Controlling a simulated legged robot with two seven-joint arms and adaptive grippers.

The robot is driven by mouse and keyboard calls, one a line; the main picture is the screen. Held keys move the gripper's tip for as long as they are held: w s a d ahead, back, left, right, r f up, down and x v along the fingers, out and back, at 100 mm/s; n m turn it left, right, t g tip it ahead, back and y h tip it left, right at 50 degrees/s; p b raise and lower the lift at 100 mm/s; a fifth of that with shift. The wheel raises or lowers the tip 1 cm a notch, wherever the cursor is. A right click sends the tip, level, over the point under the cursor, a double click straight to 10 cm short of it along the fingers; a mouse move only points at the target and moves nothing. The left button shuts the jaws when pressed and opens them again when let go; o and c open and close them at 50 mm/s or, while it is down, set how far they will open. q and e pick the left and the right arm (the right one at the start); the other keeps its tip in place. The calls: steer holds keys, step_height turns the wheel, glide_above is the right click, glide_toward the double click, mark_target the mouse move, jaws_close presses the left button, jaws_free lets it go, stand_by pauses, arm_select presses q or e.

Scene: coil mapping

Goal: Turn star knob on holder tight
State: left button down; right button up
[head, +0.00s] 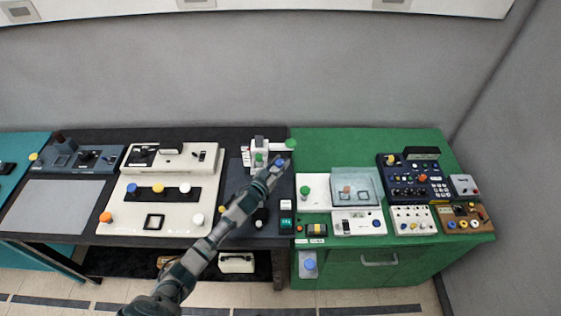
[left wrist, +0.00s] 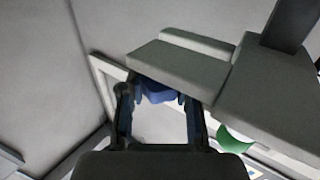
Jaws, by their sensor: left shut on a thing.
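The holder (head: 268,146) is a white device at the back of the dark table, near the green cabinet. It carries a green knob (head: 291,143) on its right, and a second green part (head: 258,157) shows on its front. A small blue knob (head: 279,162) is at the holder's front right. My left gripper (head: 275,167) reaches up to it from below and is shut on it. In the left wrist view the blue knob (left wrist: 158,93) sits between the two fingers, below a grey block of the holder (left wrist: 180,68). The knob's star shape cannot be made out. My right gripper is out of view.
A white panel with coloured buttons (head: 150,222) stands left of my arm. The green cabinet (head: 410,247) on the right bears several control boxes. A grey wall is behind.

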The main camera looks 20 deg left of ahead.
mark_target(280, 161)
arm_select(q)
steer(key=shift+f, duration=0.3)
steer(key=c, duration=0.8)
jaws_free()
steer(key=shift+r, duration=0.15)
steer(key=shift+r, duration=0.15)
step_height(280, 161, up, 10)
steer(key=shift+a+f, duration=0.1)
steer(key=shift+f, duration=0.1)
steer(key=shift+f, duration=0.1)
